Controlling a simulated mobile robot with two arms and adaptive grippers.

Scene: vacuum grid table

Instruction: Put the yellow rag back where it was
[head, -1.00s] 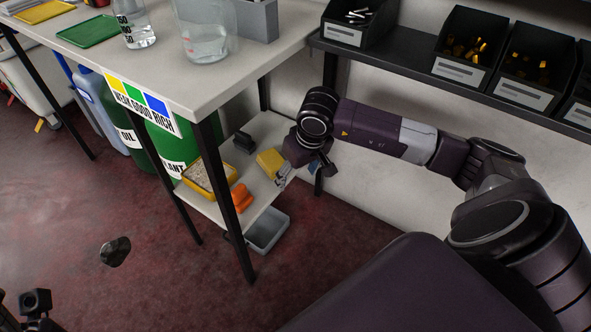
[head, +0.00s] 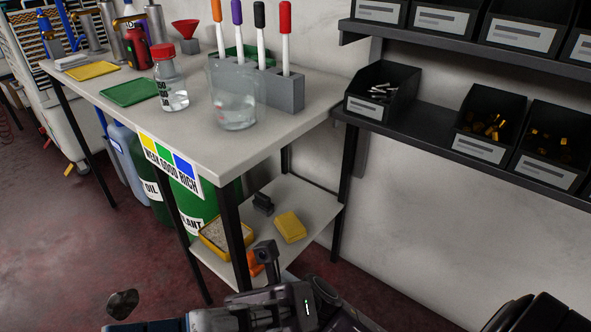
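A yellow folded-looking piece (head: 290,227), which seems to be the rag, lies flat on the lower shelf (head: 318,205) under the table. Nothing touches it in the head view. A dark gripper finger (head: 265,253) rises in front of the shelf, below and left of the yellow piece and apart from it in the picture. The second gripper cannot be made out.
A yellow tray with pale contents (head: 214,238), a small black item (head: 263,203) and a partly hidden orange item (head: 254,268) share the shelf. A table leg (head: 234,235) stands in front. Glassware, a marker holder (head: 288,93) and bins crowd above.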

